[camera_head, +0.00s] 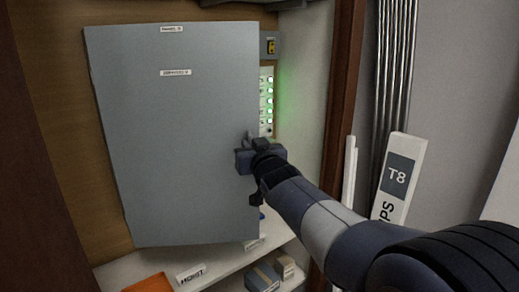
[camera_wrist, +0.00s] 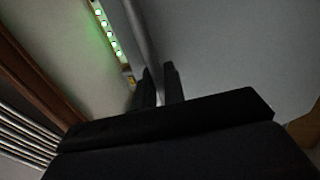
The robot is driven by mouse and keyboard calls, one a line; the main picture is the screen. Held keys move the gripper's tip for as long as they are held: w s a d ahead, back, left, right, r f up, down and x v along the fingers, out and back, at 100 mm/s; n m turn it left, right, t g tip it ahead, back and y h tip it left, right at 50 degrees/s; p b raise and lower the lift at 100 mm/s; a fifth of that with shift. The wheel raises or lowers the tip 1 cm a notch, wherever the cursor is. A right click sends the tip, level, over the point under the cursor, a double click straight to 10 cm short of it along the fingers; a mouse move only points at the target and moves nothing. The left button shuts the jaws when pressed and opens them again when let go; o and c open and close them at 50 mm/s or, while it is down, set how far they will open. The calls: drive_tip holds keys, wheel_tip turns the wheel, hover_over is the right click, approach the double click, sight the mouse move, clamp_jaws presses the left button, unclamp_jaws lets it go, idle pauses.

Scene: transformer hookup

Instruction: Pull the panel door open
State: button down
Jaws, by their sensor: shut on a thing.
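The grey panel door (camera_head: 180,130) stands in the camera_head view, partly open, with its right edge swung out from the cabinet. Two small labels sit near its top. My gripper (camera_head: 250,150) is at the door's right edge, around mid-height, shut on the door's handle (camera_head: 249,138), which is mostly hidden by the jaws. In the camera_wrist view, both dark fingers (camera_wrist: 160,85) point at the door's edge, and the grey door face (camera_wrist: 230,50) fills the right side.
A strip of green-lit modules (camera_head: 266,100) and a yellow-marked switch (camera_head: 271,46) show behind the door's edge. A white shelf (camera_head: 225,262) below holds boxes (camera_head: 263,277) and an orange tray (camera_head: 150,284). A brown post (camera_head: 343,90), pipes (camera_head: 393,65) and a T8 sign (camera_head: 399,175) stand right.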

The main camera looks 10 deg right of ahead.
drive_tip(key=s+a+m+h+b, duration=0.2)
drive_tip(key=s+a+b, duration=0.5)
drive_tip(key=s+b, duration=0.5)
drive_tip(key=s+a+m+h+b, duration=0.2)
drive_tip(key=s+a+h+b, duration=0.3)
drive_tip(key=s+b, duration=0.7)
drive_tip(key=shift+s+a+b, duration=0.25)
drive_tip(key=shift+a+b, duration=1.15)
drive_tip(key=shift+b, duration=0.6)
drive_tip(key=c, duration=1.7)
unclamp_jaws()
drive_tip(key=shift+w+f, duration=0.1)
drive_tip(key=shift+c, duration=0.2)
drive_tip(key=shift+o, duration=0.6)
drive_tip(key=shift+d, duration=0.1)
